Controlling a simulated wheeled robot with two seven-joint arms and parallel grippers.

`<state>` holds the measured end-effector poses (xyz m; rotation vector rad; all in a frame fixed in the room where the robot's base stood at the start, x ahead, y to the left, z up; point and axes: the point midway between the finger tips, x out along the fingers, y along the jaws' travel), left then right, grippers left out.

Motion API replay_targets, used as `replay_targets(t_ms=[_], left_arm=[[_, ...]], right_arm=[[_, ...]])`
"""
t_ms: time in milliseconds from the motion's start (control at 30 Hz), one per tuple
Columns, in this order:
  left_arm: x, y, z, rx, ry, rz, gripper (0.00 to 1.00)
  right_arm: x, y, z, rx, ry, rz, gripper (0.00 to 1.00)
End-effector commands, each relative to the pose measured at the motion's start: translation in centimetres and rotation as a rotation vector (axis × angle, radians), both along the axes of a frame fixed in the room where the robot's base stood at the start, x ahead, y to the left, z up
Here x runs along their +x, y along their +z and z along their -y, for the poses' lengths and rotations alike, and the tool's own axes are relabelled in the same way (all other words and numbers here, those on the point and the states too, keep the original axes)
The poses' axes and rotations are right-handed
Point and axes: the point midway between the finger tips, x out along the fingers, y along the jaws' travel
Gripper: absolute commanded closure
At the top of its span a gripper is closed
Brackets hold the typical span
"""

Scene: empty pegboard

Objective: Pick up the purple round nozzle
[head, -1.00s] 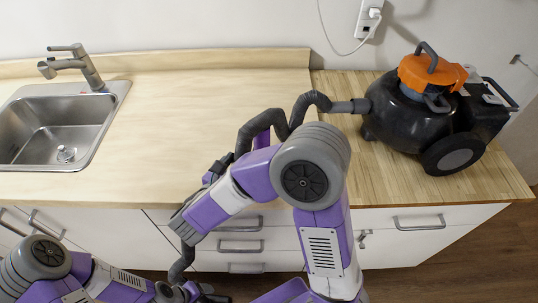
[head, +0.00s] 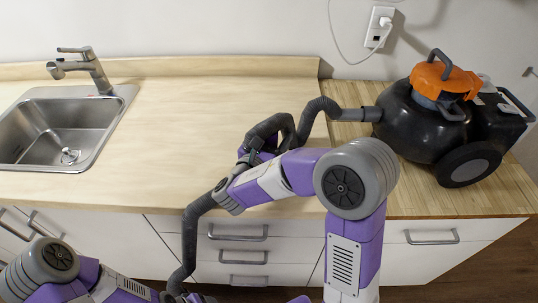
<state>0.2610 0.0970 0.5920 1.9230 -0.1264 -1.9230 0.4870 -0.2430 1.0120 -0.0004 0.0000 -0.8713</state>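I cannot make out a purple round nozzle in the head view. A dark ribbed hose (head: 318,108) runs from the black and orange vacuum cleaner (head: 425,125) over the counter. It passes behind my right forearm and hangs down the cabinet front to the bottom edge. My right gripper (head: 252,150) is beside the hose at the counter's front part; the arm and hose partly hide its fingers, so its grip is unclear. My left gripper (head: 192,298) is at the bottom edge, mostly cut off, near the lower end of the hose.
A sink (head: 65,128) with a grey faucet (head: 85,68) is at the left. The pale countertop (head: 190,120) between sink and hose is clear. White drawers (head: 240,245) with handles are below. A wall outlet (head: 380,25) with a white cord is above the vacuum.

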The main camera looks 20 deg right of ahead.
Motion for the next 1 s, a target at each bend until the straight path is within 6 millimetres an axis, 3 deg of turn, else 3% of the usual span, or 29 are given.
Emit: replay_targets(t_ms=[167,667,867,1000], left_arm=[[0.0,0.0,0.0,0.0,0.0,0.0,0.33],[0.0,0.0,0.0,0.0,0.0,0.0,0.33],[0.0,0.1,0.0,0.0,0.0,0.0,0.33],[0.0,0.6,0.0,0.0,0.0,0.0,0.33]], right_arm=[[0.0,0.0,0.0,0.0,0.0,0.0,0.23],[0.0,0.0,-0.1,0.001,0.0,-0.001,0.99],[0.0,0.1,-0.1,0.001,0.0,0.001,0.99],[0.0,1.4,0.0,0.001,-0.001,0.004,0.99]])
